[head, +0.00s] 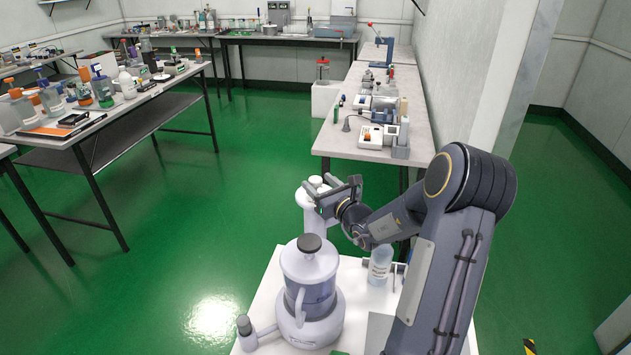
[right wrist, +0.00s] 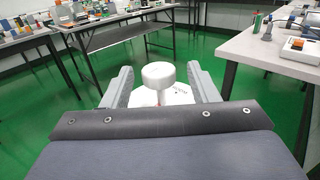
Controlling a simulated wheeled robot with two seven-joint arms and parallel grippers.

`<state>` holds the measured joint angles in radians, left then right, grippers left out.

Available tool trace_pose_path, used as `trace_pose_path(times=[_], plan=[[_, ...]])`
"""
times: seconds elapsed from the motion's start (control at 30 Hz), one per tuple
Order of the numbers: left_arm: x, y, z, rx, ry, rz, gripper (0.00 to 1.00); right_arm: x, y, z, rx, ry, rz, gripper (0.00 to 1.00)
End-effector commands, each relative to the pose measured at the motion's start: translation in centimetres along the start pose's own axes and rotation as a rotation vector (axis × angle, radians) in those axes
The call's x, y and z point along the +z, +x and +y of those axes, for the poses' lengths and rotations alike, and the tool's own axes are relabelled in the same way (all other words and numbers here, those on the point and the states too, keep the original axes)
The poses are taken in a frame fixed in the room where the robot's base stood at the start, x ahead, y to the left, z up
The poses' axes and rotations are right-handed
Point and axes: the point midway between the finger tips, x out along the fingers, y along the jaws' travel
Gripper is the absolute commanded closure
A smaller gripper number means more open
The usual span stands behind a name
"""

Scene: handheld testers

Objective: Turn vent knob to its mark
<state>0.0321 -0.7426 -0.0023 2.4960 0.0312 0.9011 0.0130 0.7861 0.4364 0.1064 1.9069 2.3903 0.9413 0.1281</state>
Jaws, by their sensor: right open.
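The vent knob is a round white cap on a short stem, on top of a white body. In the right wrist view the knob (right wrist: 160,74) sits between the two grey fingers, with a gap on both sides. A small dark mark and lettering show on the white surface below it. In the head view the white knob (head: 315,181) tops a white device at the back of the white table, partly hidden by my right gripper (head: 328,194). That gripper is open around the knob and does not appear to touch it. My left gripper is not in view.
A white jug-like device (head: 309,262) with a dark lid stands in front on the white table (head: 262,309). A clear bottle (head: 380,266) stands right of it. Farther benches (head: 347,138) hold lab instruments.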

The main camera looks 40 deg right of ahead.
Motion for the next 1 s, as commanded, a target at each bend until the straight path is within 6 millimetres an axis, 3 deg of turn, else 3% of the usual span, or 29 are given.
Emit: trace_pose_path(times=[0.2, 0.5, 0.83, 1.0], plan=[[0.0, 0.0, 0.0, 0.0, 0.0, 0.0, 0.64, 0.0, 2.2, 0.1, 0.002, -0.001, 0.0, 0.46], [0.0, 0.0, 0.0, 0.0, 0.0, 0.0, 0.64, 0.0, 2.4, 0.1, 0.002, -0.002, 0.0, 0.46], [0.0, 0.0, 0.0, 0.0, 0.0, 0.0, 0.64, 0.0, 2.4, 0.1, 0.002, -0.002, 0.0, 0.89], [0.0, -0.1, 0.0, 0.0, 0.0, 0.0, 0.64, 0.1, 2.4, 0.1, 0.01, -0.001, 0.0, 0.89]])
